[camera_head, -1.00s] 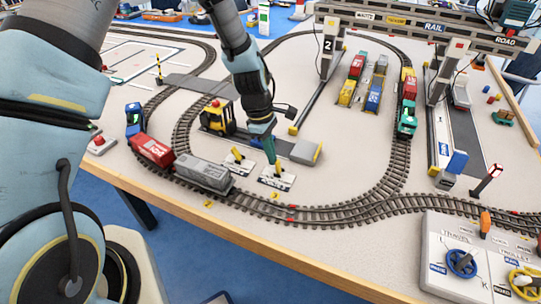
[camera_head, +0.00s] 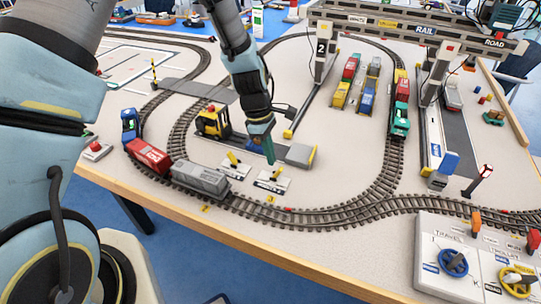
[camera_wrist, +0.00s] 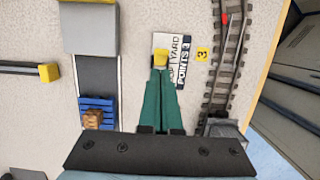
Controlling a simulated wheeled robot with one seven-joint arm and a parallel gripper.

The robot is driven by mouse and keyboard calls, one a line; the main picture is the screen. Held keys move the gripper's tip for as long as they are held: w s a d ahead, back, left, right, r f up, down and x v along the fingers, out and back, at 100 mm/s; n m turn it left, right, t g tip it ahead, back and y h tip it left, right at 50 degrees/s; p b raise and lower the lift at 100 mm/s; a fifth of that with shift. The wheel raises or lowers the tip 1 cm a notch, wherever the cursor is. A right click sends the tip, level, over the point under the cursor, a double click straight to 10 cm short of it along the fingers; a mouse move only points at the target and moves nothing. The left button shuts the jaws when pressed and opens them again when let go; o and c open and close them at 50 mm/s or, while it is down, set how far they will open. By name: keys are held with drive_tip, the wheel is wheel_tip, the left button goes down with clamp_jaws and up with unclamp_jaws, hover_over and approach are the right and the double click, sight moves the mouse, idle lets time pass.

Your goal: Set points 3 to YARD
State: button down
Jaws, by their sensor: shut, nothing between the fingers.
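The points 3 lever plate (camera_head: 272,182) is a small white plate beside the curved track, with a yellow lever on it. In the wrist view the plate (camera_wrist: 187,52) reads POINTS 3, with YARD at its upper part and a partly covered word below. The yellow lever head (camera_wrist: 160,57) shows at the fingertips, near the middle of the plate's left side; its lean is hard to tell. My gripper (camera_head: 270,160), with green fingers, is shut and empty, just above and behind the lever. In the wrist view its fingers (camera_wrist: 160,78) point at the lever; contact cannot be told.
A similar lever plate (camera_head: 235,168) stands close on the left. A grey wagon (camera_head: 201,178) and red wagon (camera_head: 147,155) stand on the track nearby. A yellow loader (camera_head: 213,123) and grey buffer block (camera_head: 301,155) are behind. A control panel (camera_head: 470,262) is at the lower right.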

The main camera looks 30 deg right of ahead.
idle(0.3)
drive_tip(key=s+d+b+v, duration=0.1)
drive_tip(key=s+v, duration=0.1)
drive_tip(key=v, duration=0.9)
drive_tip(key=shift+w+r, duration=0.4)
drive_tip(key=shift+r, duration=0.1)
drive_tip(key=shift+a, duration=0.15)
